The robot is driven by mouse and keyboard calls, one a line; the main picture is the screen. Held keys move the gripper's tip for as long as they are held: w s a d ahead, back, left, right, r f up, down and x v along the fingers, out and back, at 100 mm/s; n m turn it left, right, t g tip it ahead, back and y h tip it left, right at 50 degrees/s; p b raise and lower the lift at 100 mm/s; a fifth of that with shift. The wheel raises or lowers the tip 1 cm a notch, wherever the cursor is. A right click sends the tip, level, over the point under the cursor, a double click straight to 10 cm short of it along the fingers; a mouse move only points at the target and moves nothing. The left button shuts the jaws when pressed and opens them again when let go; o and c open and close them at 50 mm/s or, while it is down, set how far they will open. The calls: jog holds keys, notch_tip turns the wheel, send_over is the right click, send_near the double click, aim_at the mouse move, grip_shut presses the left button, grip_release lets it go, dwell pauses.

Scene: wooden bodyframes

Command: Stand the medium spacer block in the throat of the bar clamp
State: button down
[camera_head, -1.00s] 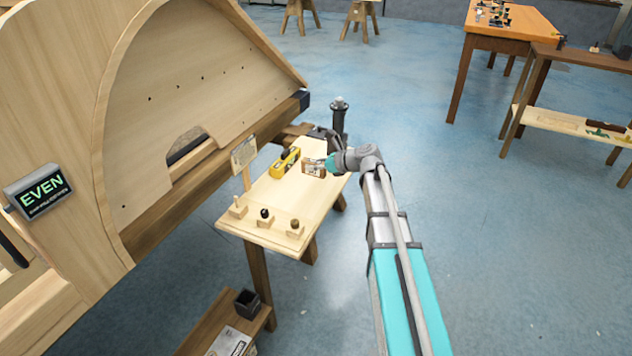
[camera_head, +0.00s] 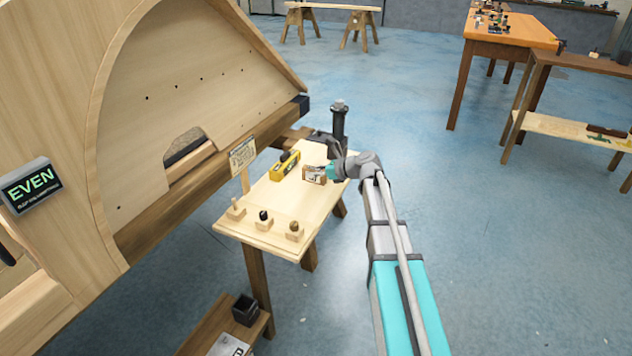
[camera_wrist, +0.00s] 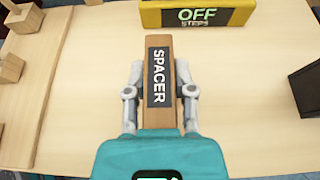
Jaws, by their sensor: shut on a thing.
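The spacer block (camera_wrist: 158,85) is a brown wooden bar with a dark SPACER label. My gripper (camera_wrist: 160,92) is shut on it, one finger on each side. The block points away from my wrist, above the pale tabletop. In the head view the block (camera_head: 314,174) is at the right side of the small table, with my gripper (camera_head: 332,172) to its right. I cannot tell whether it touches the table. I cannot clearly make out the bar clamp; a dark object (camera_head: 320,134) at the table's back edge may be part of it.
A yellow box reading OFF STEPS (camera_wrist: 205,14) lies beyond the block. A dark object (camera_wrist: 307,88) stands to the right. Several small wooden blocks (camera_head: 264,220) sit along the table's front (camera_head: 245,232). The large wooden frame (camera_head: 60,100) is at left.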

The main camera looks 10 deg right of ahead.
jog(key=shift+f+b, duration=0.75)
jog(key=shift+f, duration=0.3)
jog(key=shift+f, duration=0.1)
jog(key=shift+c, duration=2.3)
grip_release()
jog(key=shift+r, duration=0.2)
jog(key=shift+s+d+r+p, duration=0.15)
jog(key=shift+s+d+p, duration=0.15)
jog(key=p+v, duration=0.4)
jog(key=v, duration=0.7)
